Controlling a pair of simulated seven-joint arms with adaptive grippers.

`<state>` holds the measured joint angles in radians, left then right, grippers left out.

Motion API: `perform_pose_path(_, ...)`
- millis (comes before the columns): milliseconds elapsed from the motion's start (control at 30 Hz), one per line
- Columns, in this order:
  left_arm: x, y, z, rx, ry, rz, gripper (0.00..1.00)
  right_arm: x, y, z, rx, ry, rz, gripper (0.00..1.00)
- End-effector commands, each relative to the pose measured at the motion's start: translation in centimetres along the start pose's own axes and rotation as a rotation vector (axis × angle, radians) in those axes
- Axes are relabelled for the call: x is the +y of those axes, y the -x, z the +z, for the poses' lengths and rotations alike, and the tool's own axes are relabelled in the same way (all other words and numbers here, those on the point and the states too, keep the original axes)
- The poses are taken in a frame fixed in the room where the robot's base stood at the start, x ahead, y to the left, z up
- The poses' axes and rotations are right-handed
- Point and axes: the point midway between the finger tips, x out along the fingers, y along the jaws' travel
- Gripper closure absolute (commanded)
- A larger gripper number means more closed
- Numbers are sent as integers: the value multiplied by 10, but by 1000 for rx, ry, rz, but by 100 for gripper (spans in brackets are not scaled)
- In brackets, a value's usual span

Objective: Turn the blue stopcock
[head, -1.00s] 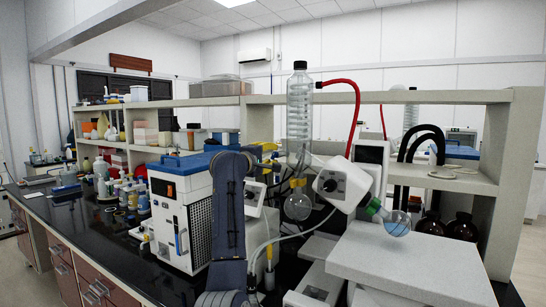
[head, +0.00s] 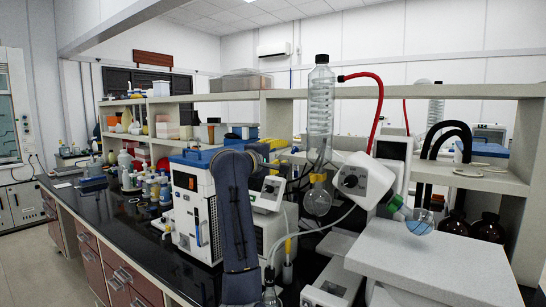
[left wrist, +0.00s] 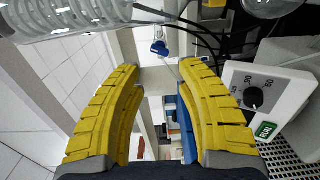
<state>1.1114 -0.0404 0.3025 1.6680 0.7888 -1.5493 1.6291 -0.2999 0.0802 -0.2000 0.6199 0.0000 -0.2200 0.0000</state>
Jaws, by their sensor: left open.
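The blue stopcock (left wrist: 160,47) shows in the left wrist view as a small blue handle on a thin glass stem. It lies just beyond and between the tips of my left gripper (left wrist: 161,68), apart from both yellow fingers. The fingers are spread wide with nothing between them. In the head view my left gripper (head: 272,154) is small, left of the glass condenser (head: 320,100), and partly hidden by my dark arm. I cannot make out the stopcock there. My right gripper is in neither view.
The evaporator's round flask (head: 317,202) hangs below the condenser, beside the white motor head (head: 362,181). A control box (left wrist: 262,95) with a knob is close to the right finger in the wrist view. A red hose (head: 378,110) arcs at the right. Bottles crowd the bench at left.

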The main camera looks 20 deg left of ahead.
Motion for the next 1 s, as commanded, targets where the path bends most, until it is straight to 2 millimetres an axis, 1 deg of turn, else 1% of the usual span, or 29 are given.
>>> perform_pose_path(33, 1, 8, -1, 2, 0, 3, 64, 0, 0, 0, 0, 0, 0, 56)
perform_pose_path(100, 0, 16, -1, 2, 0, 2, 64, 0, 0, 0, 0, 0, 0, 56)
perform_pose_path(300, 0, 33, -1, 2, 0, 1, 64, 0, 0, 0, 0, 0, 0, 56)
perform_pose_path(500, 0, 39, -1, 2, 1, 1, 64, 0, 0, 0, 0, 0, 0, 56)
perform_pose_path(733, 0, 40, -1, 2, 1, 0, 64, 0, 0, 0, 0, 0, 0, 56)
perform_pose_path(767, 0, 40, -1, 2, 0, 0, 61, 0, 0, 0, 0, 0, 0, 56)
perform_pose_path(833, -2, 39, -2, 3, 1, -3, 69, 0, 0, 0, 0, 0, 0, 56)
perform_pose_path(933, -8, 42, -10, 18, -15, -13, 81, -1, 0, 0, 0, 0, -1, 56)
perform_pose_path(1000, -9, 50, -15, 29, -65, -14, 81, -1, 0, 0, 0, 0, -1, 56)
